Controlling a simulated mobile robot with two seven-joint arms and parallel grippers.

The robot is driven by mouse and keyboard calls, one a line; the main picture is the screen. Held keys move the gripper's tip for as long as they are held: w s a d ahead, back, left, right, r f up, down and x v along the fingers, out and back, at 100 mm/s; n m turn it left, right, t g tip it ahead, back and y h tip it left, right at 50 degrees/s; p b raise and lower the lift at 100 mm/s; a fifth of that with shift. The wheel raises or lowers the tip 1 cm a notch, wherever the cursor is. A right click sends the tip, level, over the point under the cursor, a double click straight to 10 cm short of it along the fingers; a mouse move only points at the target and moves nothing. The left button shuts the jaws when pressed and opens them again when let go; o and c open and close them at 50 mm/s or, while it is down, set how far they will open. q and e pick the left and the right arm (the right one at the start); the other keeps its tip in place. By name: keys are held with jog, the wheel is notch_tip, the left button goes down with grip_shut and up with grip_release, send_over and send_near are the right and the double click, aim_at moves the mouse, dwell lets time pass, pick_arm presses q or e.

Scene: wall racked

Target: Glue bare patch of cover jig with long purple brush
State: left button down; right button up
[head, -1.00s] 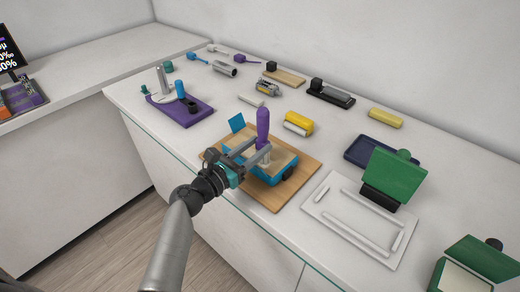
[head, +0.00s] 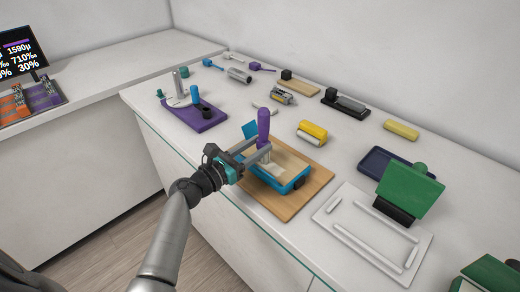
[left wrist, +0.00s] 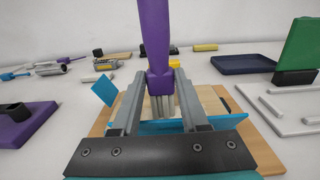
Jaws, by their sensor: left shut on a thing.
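My left gripper (head: 262,153) is shut on the long purple brush (head: 264,127) and holds it upright, handle up. The brush also shows between the fingers in the left wrist view (left wrist: 155,45), with its pale lower part below the purple. The blue-framed jig (head: 290,188) with a tan top lies on a wooden board (head: 283,211) under the gripper. The brush is over the far left part of the jig. I cannot tell whether the bristles touch it, and the fingers hide part of the surface. My right gripper is not in view.
A purple tray (head: 207,123) stands to the left, a yellow roller (head: 312,131) behind the board. A white frame (head: 345,238) and a green panel (head: 408,192) are to the right. Several tools line the wall. The counter's front edge is close to my arm.

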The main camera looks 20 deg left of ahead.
pick_arm(q)
jog(key=shift+w+a+b, duration=0.2)
jog(key=shift+w+a, duration=0.1)
jog(key=shift+a, duration=0.5)
jog(key=shift+w+a+b, duration=0.25)
jog(key=shift+a, duration=0.5)
jog(key=shift+w+a+b, duration=0.2)
jog(key=shift+w+a, duration=0.1)
jog(key=shift+a, duration=0.5)
jog(key=shift+d, duration=0.1)
